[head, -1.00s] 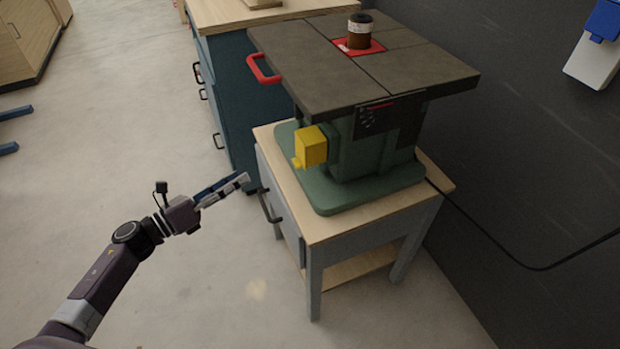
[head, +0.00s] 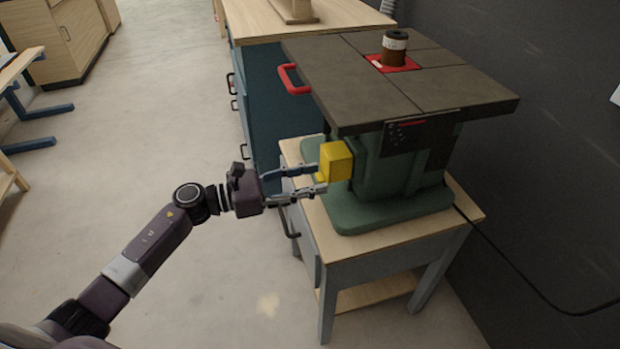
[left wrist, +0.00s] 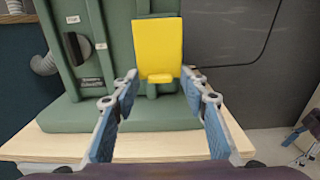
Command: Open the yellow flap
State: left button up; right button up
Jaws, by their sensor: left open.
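The yellow flap (head: 336,162) is a box-like cover on the side of the green machine (head: 385,180), which has a dark flat table top. In the left wrist view the flap (left wrist: 160,45) faces me, with a small lip (left wrist: 160,78) at its lower edge. It looks shut. My left gripper (head: 322,178) is open and points at the flap from the left. In the left wrist view its two fingers (left wrist: 160,90) are spread to either side of the flap's lower edge, with nothing between them. I cannot tell whether a fingertip touches it.
The machine stands on a wooden-topped grey stand (head: 400,235). A red handle (head: 292,80) juts from the machine's table edge above my gripper. A blue cabinet (head: 265,105) is behind. A black cable (head: 520,270) runs right.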

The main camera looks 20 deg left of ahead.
pick_arm(q)
grip_shut()
dwell(0.3)
